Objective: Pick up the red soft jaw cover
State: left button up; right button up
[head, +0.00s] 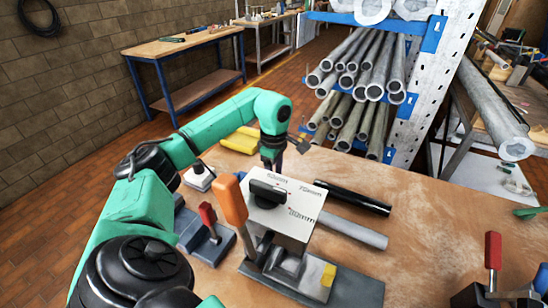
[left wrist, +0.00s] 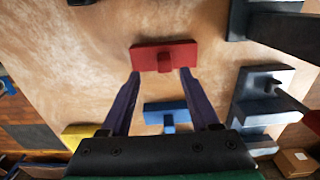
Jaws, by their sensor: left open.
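The red soft jaw cover (left wrist: 163,56) lies on the wooden bench top in the left wrist view, a flat red block with a small raised stub. My left gripper (left wrist: 161,74) is open and empty. Its two fingertips appear at the near edge of the cover, one toward each end; I cannot tell the height gap. In the head view my left gripper (head: 273,162) points down over the bench behind the white panel. The red cover is hidden there. My right gripper is not in view.
A blue cover (left wrist: 168,115) lies between the fingers' bases in the picture, with a yellow block (left wrist: 80,133) to the left. A grey block (left wrist: 262,95) stands at right. In the head view, a white panel (head: 285,215) and orange lever (head: 231,200) stand before the gripper.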

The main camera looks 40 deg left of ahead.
pick_arm(q)
jog(key=f, duration=0.1)
jog(key=f+p, duration=0.1)
jog(key=f, duration=0.2)
jog(key=shift+s+d+f+p, duration=0.15)
jog(key=shift+s+d+p, duration=0.1)
jog(key=shift+s+p, duration=0.1)
jog(key=shift+f, duration=0.35)
jog(key=shift+w, duration=0.1)
grip_shut()
jog(key=shift+r, duration=0.1)
